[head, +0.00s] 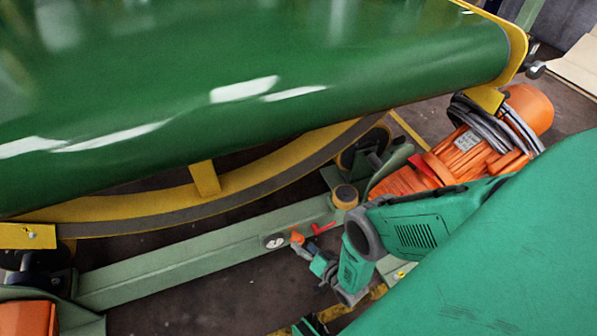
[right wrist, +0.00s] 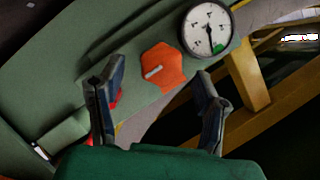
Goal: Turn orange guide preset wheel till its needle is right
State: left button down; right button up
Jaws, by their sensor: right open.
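The orange preset wheel (right wrist: 163,67) is a six-sided knob with a pale slot mark, on the green beam. In the head view it is a small orange spot (head: 297,237). The round white gauge (right wrist: 207,29) beside it has a dark needle lying roughly up and down in the wrist picture and a green patch at its lower right. Which needle end is the tip is hard to tell. The gauge also shows in the head view (head: 275,241). My right gripper (right wrist: 153,84) is open and empty, its fingers spread on either side of the wheel, apart from it. My left gripper is not seen.
A red lever (head: 323,228) stands on the beam (head: 190,258) near the wheel, partly behind a finger in the wrist view. The yellow curved frame (head: 270,172) and big green belt roller (head: 250,100) lie above. An orange motor (head: 465,152) with cables is to the right.

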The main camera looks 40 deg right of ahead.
aim_at(300, 243)
jog(key=shift+b+x, duration=0.45)
jog(key=shift+x, duration=1.05)
jog(key=shift+c, duration=0.3)
jog(key=c, duration=1.1)
jog(key=shift+o, duration=0.2)
jog(key=shift+n, duration=0.3)
jog(key=n+g+h, duration=0.1)
jog(key=n+h, duration=0.1)
jog(key=shift+n, duration=0.3)
jog(key=shift+n+g+h, duration=0.4)
jog(key=shift+n+h, duration=0.5)
jog(key=shift+n, duration=0.4)
jog(key=shift+s, duration=0.1)
